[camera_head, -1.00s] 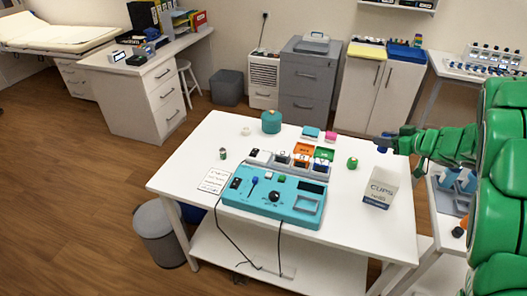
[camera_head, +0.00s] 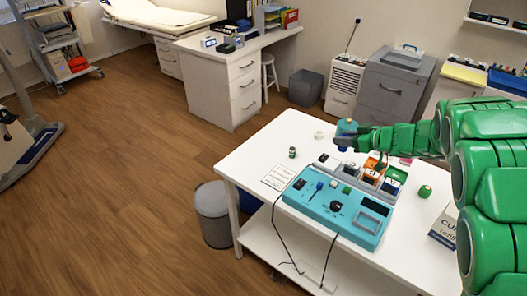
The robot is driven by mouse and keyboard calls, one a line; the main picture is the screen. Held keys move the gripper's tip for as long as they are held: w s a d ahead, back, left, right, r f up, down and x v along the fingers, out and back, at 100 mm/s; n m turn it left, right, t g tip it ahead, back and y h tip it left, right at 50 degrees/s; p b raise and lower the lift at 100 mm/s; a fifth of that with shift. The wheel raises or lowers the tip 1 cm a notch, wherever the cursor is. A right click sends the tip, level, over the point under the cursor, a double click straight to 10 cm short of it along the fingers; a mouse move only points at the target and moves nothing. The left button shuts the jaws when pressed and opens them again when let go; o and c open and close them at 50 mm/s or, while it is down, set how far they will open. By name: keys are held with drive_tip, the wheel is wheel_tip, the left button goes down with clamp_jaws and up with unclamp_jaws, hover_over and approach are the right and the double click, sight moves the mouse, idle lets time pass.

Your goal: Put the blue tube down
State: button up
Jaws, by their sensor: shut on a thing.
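My gripper (camera_head: 352,138) reaches in from the right over the back of the white table and is shut on the blue tube (camera_head: 344,136). The tube is small and dark at the gripper's tip, and its lower end is hard to make out. It overlaps a teal jar (camera_head: 346,125) standing on the table, so I cannot tell whether they touch or how high the tube is. The white table (camera_head: 251,160) has bare top around its left and back parts.
A teal control box (camera_head: 337,207) with cables stands at the front, coloured bins (camera_head: 372,168) behind it. A green-lidded jar (camera_head: 425,191), a dark small jar (camera_head: 292,152), a white roll (camera_head: 319,135), a paper card (camera_head: 278,177) and a carton (camera_head: 444,228) share the table.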

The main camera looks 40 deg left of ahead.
drive_tip(key=s+a+f+n+g, duration=0.1)
drive_tip(key=s+a, duration=0.3)
drive_tip(key=a, duration=0.3)
drive_tip(key=s+a+n+g, duration=0.2)
drive_tip(key=s+a, duration=0.2)
drive_tip(key=a, duration=0.3)
drive_tip(key=s+a+f+n+g, duration=0.1)
drive_tip(key=s+a, duration=0.4)
drive_tip(key=a, duration=0.3)
drive_tip(key=shift+w+a+f, duration=4.8)
drive_tip(key=shift+w+f, duration=0.1)
drive_tip(key=shift+f, duration=1.5)
drive_tip(key=shift+f, duration=0.15)
drive_tip(key=o, duration=1)
